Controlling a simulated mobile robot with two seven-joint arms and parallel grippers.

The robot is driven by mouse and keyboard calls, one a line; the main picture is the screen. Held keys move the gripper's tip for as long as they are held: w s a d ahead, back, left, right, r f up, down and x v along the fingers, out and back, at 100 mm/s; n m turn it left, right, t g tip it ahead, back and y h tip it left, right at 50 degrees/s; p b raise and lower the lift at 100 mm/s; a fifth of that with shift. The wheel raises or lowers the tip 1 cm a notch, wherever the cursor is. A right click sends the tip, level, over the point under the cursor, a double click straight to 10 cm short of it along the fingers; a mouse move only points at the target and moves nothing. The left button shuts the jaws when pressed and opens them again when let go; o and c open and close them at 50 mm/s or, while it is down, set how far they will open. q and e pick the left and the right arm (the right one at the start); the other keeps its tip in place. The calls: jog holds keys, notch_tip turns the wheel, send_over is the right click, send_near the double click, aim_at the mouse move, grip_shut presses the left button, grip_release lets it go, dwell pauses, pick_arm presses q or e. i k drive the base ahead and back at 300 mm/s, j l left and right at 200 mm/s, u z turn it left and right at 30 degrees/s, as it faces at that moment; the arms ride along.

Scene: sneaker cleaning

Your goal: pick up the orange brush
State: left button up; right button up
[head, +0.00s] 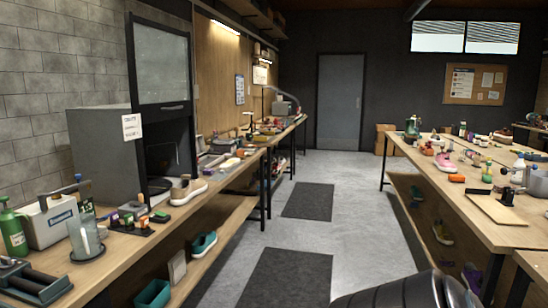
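I cannot make out an orange brush with certainty. A small orange block-like item (457,178) lies on the right table, left of a wooden board. Another small orange item (144,221) sits among several small coloured items on a dark mat on the left bench. Both are too small to tell whether they are brushes. Neither gripper's fingers show. A dark rounded part, likely mine, shows at the bottom right.
The left bench (105,267) carries a grey cabinet with a raised glass door (161,64), a green bottle (13,228) and a sneaker (188,191). The right table (440,182) holds a wooden board (497,208). The aisle with dark mats (307,201) between them is clear.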

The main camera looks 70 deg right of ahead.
aim_at(241, 153)
jog(key=z, duration=1.95)
jog(key=i+l+z, duration=0.1)
jog(key=i+z, duration=0.4)
jog(key=i, duration=2.5)
jog(key=i+l+u, duration=0.1)
jog(key=i, duration=1.35)
jog(key=i+l+u, duration=0.1)
jog(key=i+u, duration=0.35)
jog(key=i+l+u, duration=0.3)
jog(key=i+u, duration=0.2)
